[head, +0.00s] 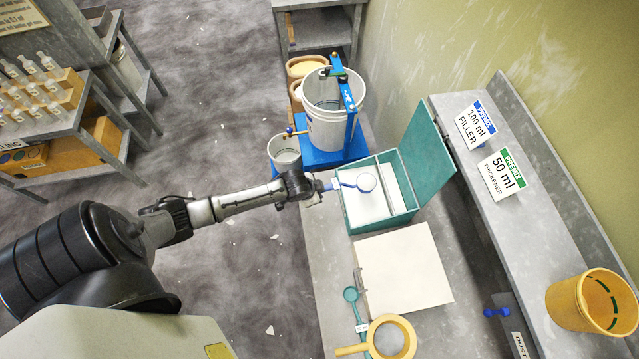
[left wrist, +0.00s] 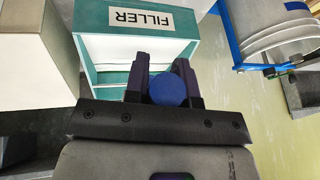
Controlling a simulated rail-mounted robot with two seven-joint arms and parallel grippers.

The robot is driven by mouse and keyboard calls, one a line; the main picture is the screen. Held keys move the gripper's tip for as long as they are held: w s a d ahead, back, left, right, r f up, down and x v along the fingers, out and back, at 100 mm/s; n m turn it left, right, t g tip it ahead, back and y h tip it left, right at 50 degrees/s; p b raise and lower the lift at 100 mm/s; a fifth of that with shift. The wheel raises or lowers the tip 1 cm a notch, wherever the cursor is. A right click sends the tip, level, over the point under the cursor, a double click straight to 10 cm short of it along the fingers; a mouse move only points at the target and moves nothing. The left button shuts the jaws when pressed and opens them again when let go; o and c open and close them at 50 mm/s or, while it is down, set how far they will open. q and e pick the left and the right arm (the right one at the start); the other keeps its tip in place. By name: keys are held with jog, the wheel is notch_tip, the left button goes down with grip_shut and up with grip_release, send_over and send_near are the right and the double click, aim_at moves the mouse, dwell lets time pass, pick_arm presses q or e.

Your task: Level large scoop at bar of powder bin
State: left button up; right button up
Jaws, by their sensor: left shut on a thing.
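My left gripper (head: 318,188) is shut on the handle of a blue scoop (head: 347,184). The scoop's round bowl (head: 366,182) is over the open powder bin and looks white inside; whether it is heaped or level I cannot tell. The teal powder bin (head: 386,224) holds white powder (head: 363,206), and a teal bar (head: 391,180) crosses its opening, just right of the bowl. Contact between bowl and bar is unclear. In the left wrist view the blue handle end (left wrist: 167,90) sits between the fingers, and the bin (left wrist: 118,82) bears a FILLER label (left wrist: 153,20).
The bin's lid (head: 425,155) stands open at the right. A white board (head: 404,270), a teal scoop (head: 351,295) and a yellow sieve (head: 391,338) lie nearer. A white pail (head: 328,127) stands in a blue press (head: 318,158) behind. A yellow tub (head: 566,304) is at the right.

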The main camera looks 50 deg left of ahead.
pick_arm(q)
jog(key=shift+s, duration=0.1)
pick_arm(e)
jog(key=shift+d, duration=0.25)
pick_arm(q)
jog(key=shift+d+f, duration=0.1)
jog(key=shift+f, duration=0.1)
pick_arm(e)
jog(key=shift+d+f, duration=0.15)
